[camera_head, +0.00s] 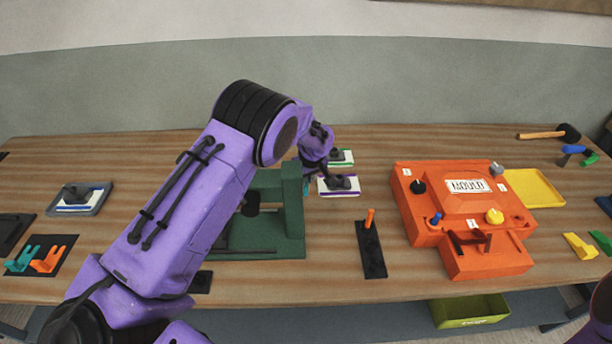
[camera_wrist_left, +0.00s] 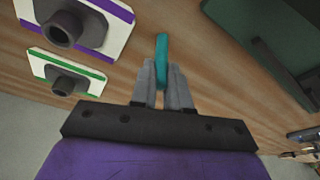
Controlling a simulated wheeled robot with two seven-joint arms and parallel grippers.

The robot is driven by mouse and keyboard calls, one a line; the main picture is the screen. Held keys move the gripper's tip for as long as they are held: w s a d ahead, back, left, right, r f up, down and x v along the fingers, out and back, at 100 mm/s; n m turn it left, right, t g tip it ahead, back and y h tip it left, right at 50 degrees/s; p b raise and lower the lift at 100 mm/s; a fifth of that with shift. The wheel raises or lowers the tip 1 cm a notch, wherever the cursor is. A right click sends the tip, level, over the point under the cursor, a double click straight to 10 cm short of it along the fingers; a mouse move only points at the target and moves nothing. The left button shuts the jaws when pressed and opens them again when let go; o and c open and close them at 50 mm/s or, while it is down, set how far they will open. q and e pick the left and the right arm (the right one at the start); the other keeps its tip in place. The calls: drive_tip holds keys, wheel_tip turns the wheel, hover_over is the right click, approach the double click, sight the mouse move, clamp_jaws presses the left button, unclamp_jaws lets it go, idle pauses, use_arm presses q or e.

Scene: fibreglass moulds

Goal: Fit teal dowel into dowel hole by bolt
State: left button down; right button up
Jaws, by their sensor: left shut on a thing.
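My left gripper (camera_wrist_left: 162,82) is shut on the teal dowel (camera_wrist_left: 162,52), which sticks out beyond the fingertips in the left wrist view. The orange mould (camera_head: 425,233) sits right of centre, apart from the gripper, with black, blue, grey and yellow knobs on top. I cannot tell which feature is the bolt or the dowel hole. My right gripper is out of view.
The green stand (camera_head: 290,215) is partly behind my arm. Purple-edged (camera_head: 340,192) and green-edged (camera_head: 343,163) plates carry black sockets. An orange peg (camera_head: 369,218) stands in a black strip (camera_head: 373,262) before the mould. A yellow tray (camera_head: 545,188) lies beyond the mould.

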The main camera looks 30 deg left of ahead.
use_arm(q)
drive_tip(key=shift+s+f, duration=0.1)
drive_tip(key=shift+s, duration=0.05)
drive_tip(key=c, duration=1.1)
unclamp_jaws()
